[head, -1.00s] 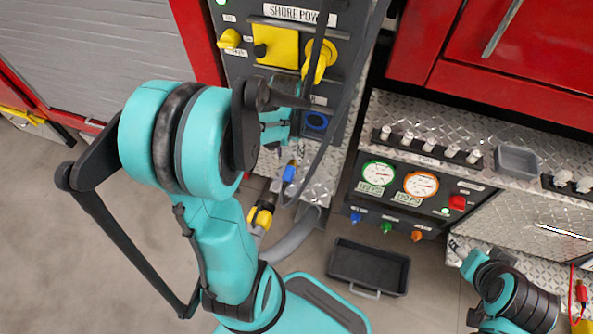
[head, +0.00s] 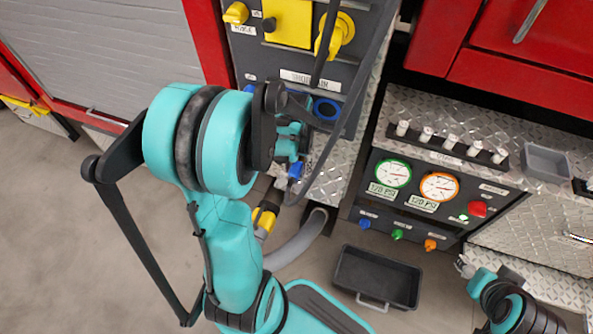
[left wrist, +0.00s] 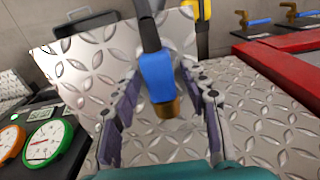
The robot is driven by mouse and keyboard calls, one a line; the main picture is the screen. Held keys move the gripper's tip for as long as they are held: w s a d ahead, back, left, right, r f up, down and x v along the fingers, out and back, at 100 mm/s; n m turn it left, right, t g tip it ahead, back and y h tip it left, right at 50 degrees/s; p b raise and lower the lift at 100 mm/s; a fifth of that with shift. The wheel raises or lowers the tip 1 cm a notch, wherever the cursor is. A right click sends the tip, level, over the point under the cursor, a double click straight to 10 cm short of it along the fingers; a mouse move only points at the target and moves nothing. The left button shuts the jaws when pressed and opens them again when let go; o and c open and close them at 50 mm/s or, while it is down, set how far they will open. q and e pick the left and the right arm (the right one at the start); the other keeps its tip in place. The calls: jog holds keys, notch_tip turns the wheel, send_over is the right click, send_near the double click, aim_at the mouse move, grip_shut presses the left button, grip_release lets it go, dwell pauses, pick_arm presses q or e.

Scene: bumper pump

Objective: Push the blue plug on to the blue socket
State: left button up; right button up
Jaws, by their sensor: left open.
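The blue plug (head: 295,171) hangs on a dark cable below the panel in the head view. In the left wrist view the blue plug (left wrist: 157,75) shows its brass end (left wrist: 167,108) and lies between the two fingers, with a gap on each side. My left gripper (head: 292,150) is open at the plug, partly hidden by my own arm. The blue socket (head: 327,108) is a blue ring low on the dark panel, above and right of the plug. My right gripper (head: 464,265) is at the lower right; its fingers are too small to read.
A dark cable (head: 325,155) runs down beside the socket. A yellow connector (head: 265,215) and a grey hose (head: 300,240) are below the plug. A gauge panel (head: 415,195) stands to the right, with a black tray (head: 376,277) on the floor below it.

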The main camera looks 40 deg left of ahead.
aim_at(296, 166)
pick_arm(q)
jog(key=c, duration=1)
jog(key=shift+r+p, duration=2.5)
jog(key=shift+r, duration=0.6)
jog(key=shift+f, duration=0.1)
